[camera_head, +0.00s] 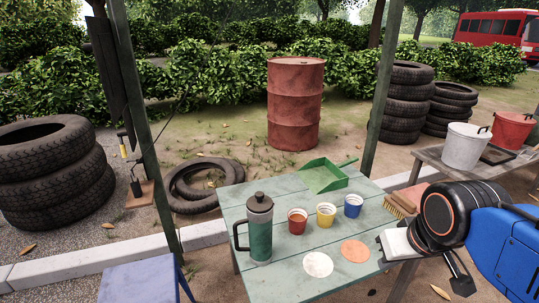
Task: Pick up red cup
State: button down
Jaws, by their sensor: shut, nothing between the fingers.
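The red cup (297,221) stands upright on the pale green table (232,197), with dark reddish contents. It is the leftmost of a row of cups, beside the yellow cup (326,215) and the blue cup (352,205). My gripper (462,284) is at the lower right, beyond the table's right edge, well apart from the red cup. It is shut and empty, and mostly hidden behind my blue and black arm.
A green flask (260,230) with a handle stands just left of the red cup. A white disc (318,264) and an orange disc (354,251) lie in front. A green dustpan (324,176) lies behind; a brush (399,205) lies at right.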

aim_at(298, 217)
jog(key=l+u, duration=0.25)
jog(key=l, duration=0.2)
jog(key=l+u, duration=0.2)
jog(key=l, duration=0.25)
jog(key=l+u, duration=0.25)
jog(key=l, duration=0.2)
jog(key=k+l+u, duration=0.2)
jog(key=l, duration=0.2)
jog(key=k+l+u, duration=0.1)
jog(key=l+u, duration=0.15)
jog(key=l, duration=0.15)
